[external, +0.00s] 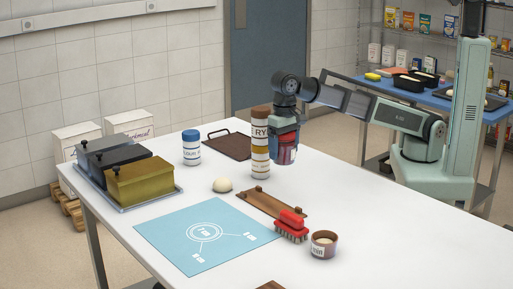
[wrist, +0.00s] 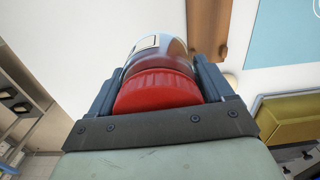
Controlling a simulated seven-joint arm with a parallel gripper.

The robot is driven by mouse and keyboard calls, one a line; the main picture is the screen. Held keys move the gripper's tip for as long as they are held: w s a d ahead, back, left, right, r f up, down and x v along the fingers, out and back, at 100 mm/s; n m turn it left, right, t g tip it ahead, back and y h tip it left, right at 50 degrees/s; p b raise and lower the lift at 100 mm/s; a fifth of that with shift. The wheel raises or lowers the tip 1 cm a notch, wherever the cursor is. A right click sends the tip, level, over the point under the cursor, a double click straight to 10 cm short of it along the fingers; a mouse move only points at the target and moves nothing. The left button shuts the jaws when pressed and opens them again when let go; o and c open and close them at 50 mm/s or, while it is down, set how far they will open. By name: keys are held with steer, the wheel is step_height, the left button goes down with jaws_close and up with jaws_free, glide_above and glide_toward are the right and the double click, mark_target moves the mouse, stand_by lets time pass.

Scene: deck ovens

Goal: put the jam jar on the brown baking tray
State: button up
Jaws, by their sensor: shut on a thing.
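My gripper (external: 286,146) is shut on the jam jar (external: 287,154), a small glass jar with dark red contents, and holds it above the white table. In the wrist view the jar's red lid (wrist: 157,92) sits between the fingers, with part of its glass and label beyond. A dark brown tray (external: 228,145) with a raised handle lies at the back of the table, left of my gripper. A lighter brown, narrow board-like piece (external: 273,203) with small knobs lies nearer the camera, below the gripper in the picture. The jar is apart from both.
A tall jar marked RY (external: 260,150) stands close left of my gripper. A blue-lidded jar (external: 191,148), a dough ball (external: 222,185), a blue mat (external: 205,235), a red brush (external: 291,224), a small cup (external: 324,244) and lidded tins (external: 142,183) also occupy the table. The right side is clear.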

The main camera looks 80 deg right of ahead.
steer(key=w+r, duration=0.7)
steer(key=w, duration=0.5)
steer(key=w+d+n, duration=0.2)
steer(key=w+d, duration=0.3)
steer(key=d, duration=0.5)
steer(key=s+d+f+n, duration=0.2)
steer(key=s+d+f, duration=0.2)
steer(key=d, duration=0.7)
steer(key=s+d+f+n, duration=0.2)
steer(key=s+d+f, duration=0.2)
steer(key=d, duration=0.7)
steer(key=s+d+f+n, duration=0.2)
steer(key=s+d+f, duration=0.2)
steer(key=d+f, duration=0.3)
steer(key=shift+d+n, duration=0.3)
steer(key=shift+d, duration=1.9)
steer(key=shift+a+r, duration=0.1)
steer(key=shift+a, duration=0.25)
steer(key=w+a+r, duration=0.5)
steer(key=w, duration=0.3)
step_height(320, 180, up, 3)
steer(key=m, duration=1)
glide_above(238, 145)
steer(key=shift+f+m, duration=1.65)
steer(key=shift+m, duration=0.7)
steer(key=shift+f+m, duration=1.6)
steer(key=shift+m, duration=0.7)
steer(key=shift+f+m, duration=1.65)
steer(key=shift+m, duration=0.7)
